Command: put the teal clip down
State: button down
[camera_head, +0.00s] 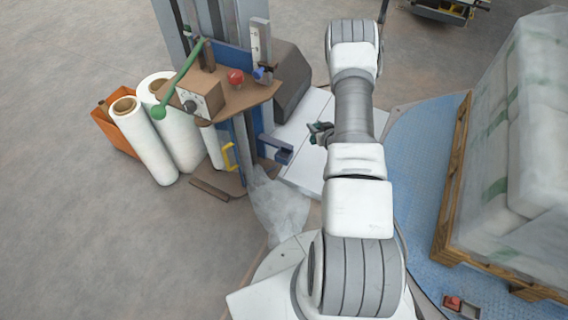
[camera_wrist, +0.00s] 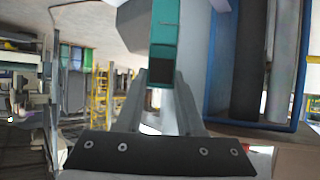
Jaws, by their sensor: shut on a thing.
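The teal clip (camera_wrist: 164,35) is a long, narrow teal piece with a dark patch near its lower end. In the wrist view it stands at top centre, between the fingers of my gripper (camera_wrist: 160,82), which is shut on it. In the head view my gripper (camera_head: 319,132) is left of my arm, in front of the machine's white base plates. A small teal bit shows there, but the clip is mostly too small to make out.
A wooden shelf (camera_head: 233,95) on the machine's mast carries a box, a red button and a green lever (camera_head: 180,78). White film rolls (camera_head: 143,140) stand at left by an orange bin (camera_head: 117,134). Wrapped sacks (camera_head: 520,130) on a pallet stand on the blue turntable (camera_head: 415,190) at right.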

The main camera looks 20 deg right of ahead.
jog(key=shift+f, duration=0.55)
jog(key=w+a+f+b, duration=0.2)
jog(key=a+f, duration=0.1)
jog(key=w+a+f+b, duration=0.2)
jog(key=a+f, duration=0.1)
jog(key=f, duration=0.1)
jog(key=w+a+f+b, duration=0.2)
jog(key=a+f, duration=0.1)
jog(key=shift+w+a+f, duration=0.15)
jog(key=shift+f, duration=0.2)
jog(key=shift+r, duration=0.1)
jog(key=c, duration=0.5)
grip_release()
